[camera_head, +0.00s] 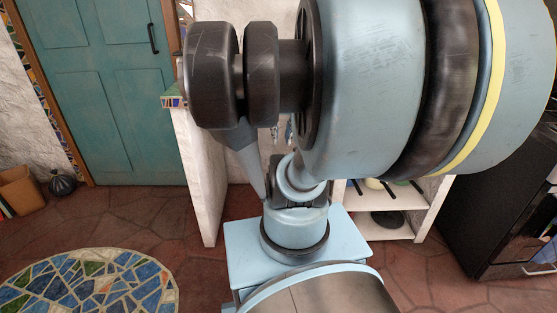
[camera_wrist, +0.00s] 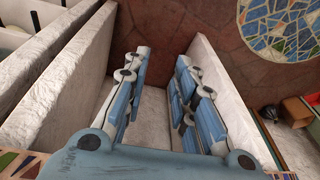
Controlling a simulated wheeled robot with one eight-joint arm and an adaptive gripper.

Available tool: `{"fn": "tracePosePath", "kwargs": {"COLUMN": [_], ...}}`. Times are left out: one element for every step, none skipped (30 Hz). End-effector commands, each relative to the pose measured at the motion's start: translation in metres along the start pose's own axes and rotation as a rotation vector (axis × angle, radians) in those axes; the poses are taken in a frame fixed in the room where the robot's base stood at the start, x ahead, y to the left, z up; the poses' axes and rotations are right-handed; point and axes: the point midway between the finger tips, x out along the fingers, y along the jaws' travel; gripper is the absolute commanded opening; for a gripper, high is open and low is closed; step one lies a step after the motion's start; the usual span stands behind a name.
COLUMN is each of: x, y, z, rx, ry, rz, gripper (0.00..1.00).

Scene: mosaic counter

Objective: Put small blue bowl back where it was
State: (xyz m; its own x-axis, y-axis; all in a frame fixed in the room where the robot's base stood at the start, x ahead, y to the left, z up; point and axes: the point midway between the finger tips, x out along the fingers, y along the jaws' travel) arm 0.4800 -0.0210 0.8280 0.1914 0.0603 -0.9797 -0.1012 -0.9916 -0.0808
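My gripper (camera_wrist: 163,62) is open in the wrist view, its two blue-padded fingers wide apart. Nothing is between the fingers; the reddish floor and white walls show behind them. I cannot make out a small blue bowl in either view. In the head view my own arm fills the middle and right and hides most of the counter and the gripper.
A white wall end with a mosaic-edged top (camera_head: 172,102) stands left of my arm. A white shelf unit (camera_head: 432,205) holds dark pans. A black appliance (camera_head: 480,220) is at right. A round mosaic (camera_head: 90,285) lies on open floor before a teal door (camera_head: 105,90).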

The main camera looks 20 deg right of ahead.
Motion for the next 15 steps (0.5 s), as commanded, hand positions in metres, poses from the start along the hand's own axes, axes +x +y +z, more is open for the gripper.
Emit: {"fn": "tracePosePath", "kwargs": {"x": [0.012,0.017,0.025,0.029,0.034,0.040,0.043,0.046,0.049,0.051,0.053,0.054,0.055,0.055,0.055], "y": [-0.005,-0.007,-0.009,-0.010,-0.011,-0.011,-0.012,-0.011,-0.011,-0.011,-0.011,-0.011,-0.011,-0.011,-0.011], "z": [0.014,0.021,0.029,0.035,0.040,0.045,0.050,0.052,0.056,0.058,0.059,0.061,0.061,0.062,0.062], "rx": [-0.033,-0.047,-0.066,-0.077,-0.089,-0.102,-0.111,-0.117,-0.125,-0.129,-0.132,-0.135,-0.137,-0.138,-0.139], "ry": [-0.001,-0.001,-0.001,-0.001,0.000,0.001,0.001,0.002,0.003,0.004,0.004,0.005,0.005,0.005,0.005], "rz": [0.010,0.016,0.026,0.031,0.036,0.043,0.047,0.050,0.054,0.057,0.060,0.062,0.062,0.063,0.063], "gripper": [0.25,0.25,0.25,0.25,0.25,0.25,0.25,0.25,0.25,0.25,0.25,0.25,0.25,0.25,0.25]}}
